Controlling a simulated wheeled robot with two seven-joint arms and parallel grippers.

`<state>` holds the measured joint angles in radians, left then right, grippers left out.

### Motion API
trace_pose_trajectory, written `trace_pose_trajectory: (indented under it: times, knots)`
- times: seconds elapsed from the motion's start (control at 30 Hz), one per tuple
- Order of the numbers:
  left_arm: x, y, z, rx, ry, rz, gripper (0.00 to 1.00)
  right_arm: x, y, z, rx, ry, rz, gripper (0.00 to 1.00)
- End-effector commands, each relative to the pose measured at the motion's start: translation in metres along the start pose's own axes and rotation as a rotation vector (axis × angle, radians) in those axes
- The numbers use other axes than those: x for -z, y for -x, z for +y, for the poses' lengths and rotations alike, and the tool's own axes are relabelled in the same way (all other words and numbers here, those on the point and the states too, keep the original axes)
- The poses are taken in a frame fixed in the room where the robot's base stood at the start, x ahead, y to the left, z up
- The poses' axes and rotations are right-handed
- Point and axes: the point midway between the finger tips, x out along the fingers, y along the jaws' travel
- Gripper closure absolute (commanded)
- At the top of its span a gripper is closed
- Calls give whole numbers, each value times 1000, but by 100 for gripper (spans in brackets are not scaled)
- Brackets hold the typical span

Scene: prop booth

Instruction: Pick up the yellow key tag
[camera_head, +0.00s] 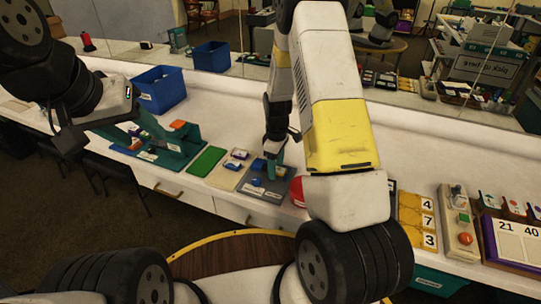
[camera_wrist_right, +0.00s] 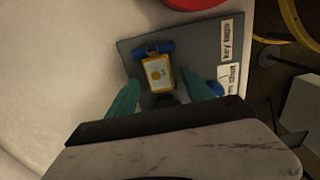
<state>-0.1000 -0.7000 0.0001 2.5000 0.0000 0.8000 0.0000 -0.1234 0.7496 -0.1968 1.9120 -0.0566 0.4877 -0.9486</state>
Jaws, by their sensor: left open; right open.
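The yellow key tag (camera_wrist_right: 158,73) lies on a dark grey board (camera_wrist_right: 190,50) labelled "key tags" in the right wrist view. A blue piece (camera_wrist_right: 153,48) lies directly beyond it, and another blue piece (camera_wrist_right: 215,88) is to its right. My right gripper (camera_wrist_right: 161,88) is open, its teal fingers on either side of the yellow tag with gaps visible. In the head view the right gripper (camera_head: 271,168) points down over the grey board (camera_head: 262,188), and I cannot make out the yellow tag there. My left gripper (camera_head: 118,124) is open at the left, away from the tag.
A red object (camera_head: 297,190) is close beside the grey board. A green mat (camera_head: 206,161) and a beige board (camera_head: 232,170) lie to its left. A blue bin (camera_head: 161,88) stands at the back left. A yellow number board (camera_head: 416,220) is to the right. The white counter behind is clear.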

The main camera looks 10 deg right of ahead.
Motion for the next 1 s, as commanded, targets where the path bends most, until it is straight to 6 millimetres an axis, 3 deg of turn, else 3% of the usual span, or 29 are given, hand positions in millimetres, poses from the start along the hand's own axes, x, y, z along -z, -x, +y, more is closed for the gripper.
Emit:
trace_pose_trajectory:
  times: [0.2, 0.5, 0.8, 1.0]
  knots:
    - [0, 0, 0, 0, 0, 0, 50, 0, 0, 0, -1, -1, 1, 40]
    - [0, 0, 0, 0, 0, 0, 50, 0, 0, 0, -1, -1, 1, 99]
    - [0, 0, 0, 0, 0, 0, 50, 0, 3, 1, -2, -1, 2, 100]
    - [0, 0, 0, 0, 0, 0, 50, 1, 34, 1, -4, -1, 4, 100]
